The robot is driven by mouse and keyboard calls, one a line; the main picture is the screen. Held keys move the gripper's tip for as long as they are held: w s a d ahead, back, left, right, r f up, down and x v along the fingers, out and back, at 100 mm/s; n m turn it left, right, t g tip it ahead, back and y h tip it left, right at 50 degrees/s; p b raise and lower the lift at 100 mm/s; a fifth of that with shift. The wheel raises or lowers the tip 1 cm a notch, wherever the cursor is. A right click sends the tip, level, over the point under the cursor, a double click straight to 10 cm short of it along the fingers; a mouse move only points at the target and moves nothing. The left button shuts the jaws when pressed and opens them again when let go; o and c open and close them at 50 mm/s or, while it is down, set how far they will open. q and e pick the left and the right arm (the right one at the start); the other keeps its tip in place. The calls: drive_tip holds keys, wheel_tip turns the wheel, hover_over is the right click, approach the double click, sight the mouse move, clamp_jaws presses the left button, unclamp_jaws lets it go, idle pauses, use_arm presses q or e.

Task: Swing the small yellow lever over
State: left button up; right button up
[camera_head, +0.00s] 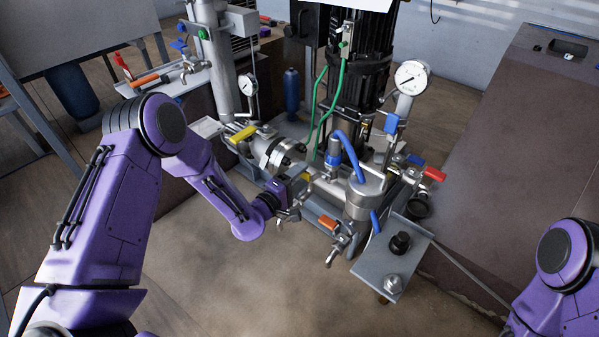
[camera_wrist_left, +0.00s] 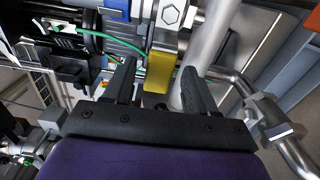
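The small yellow lever (camera_wrist_left: 158,72) shows in the left wrist view between the two black fingers of my left gripper (camera_wrist_left: 158,82). The fingers are apart, with a gap visible on either side of the lever. In the head view my left gripper (camera_head: 286,190) is at the pipework in the middle. A bit of yellow (camera_head: 305,177) shows just beyond it, mostly hidden. Another, larger yellow handle (camera_head: 242,134) sits on the pipe further left. My right arm shows at the lower right, but its gripper is out of the picture.
An orange-handled valve (camera_head: 328,222) and a silver pot (camera_head: 364,195) with blue hoses stand close to the right of my left gripper. A red handle (camera_head: 434,174), a pressure gauge (camera_head: 410,77) and a metal plate (camera_head: 392,268) lie further right. The floor in front is clear.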

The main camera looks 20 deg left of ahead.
use_arm(q)
drive_tip(key=p+v, duration=0.1)
drive_tip(key=v, duration=0.5)
idle(0.3)
